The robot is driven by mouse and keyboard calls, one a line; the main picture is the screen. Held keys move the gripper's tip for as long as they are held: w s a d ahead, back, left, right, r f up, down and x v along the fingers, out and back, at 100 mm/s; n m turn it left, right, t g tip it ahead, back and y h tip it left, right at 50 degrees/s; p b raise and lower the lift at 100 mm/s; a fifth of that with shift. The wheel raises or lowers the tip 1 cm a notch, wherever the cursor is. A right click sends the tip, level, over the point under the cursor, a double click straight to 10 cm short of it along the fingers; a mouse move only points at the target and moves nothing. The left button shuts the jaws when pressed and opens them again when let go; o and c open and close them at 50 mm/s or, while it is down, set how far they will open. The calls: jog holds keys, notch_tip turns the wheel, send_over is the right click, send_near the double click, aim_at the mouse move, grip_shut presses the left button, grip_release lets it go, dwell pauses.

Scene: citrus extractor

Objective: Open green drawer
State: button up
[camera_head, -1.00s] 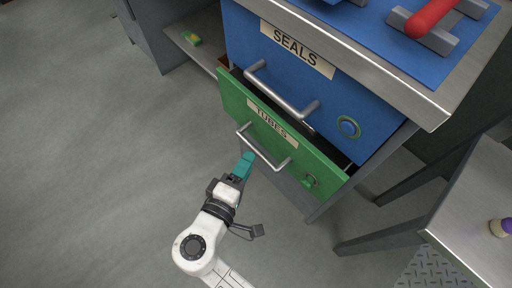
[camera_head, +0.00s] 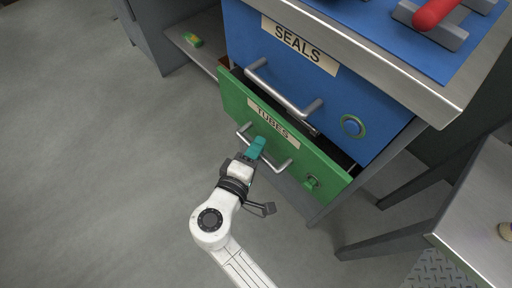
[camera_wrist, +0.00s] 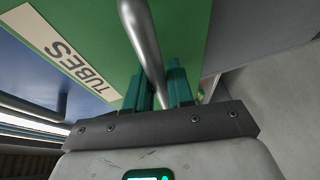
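The green drawer (camera_head: 235,98), labelled TUBES, is partly pulled out under the blue drawer; a dark gap shows behind its front. Its silver bar handle (camera_head: 278,165) crosses the front; in the wrist view the handle (camera_wrist: 143,40) runs down between my two teal fingers. My gripper (camera_head: 257,146) is at the middle of the handle, and in the wrist view my gripper (camera_wrist: 160,88) has its fingers close against both sides of the bar. It looks shut on the handle, though the exact contact is partly hidden.
The blue drawer (camera_head: 250,45), labelled SEALS, with its own bar handle, is above. A metal-edged top (camera_head: 440,95) overhangs it. A grey side table (camera_head: 480,205) stands at the right. The floor (camera_head: 100,160) at left is clear.

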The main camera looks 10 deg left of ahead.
grip_shut()
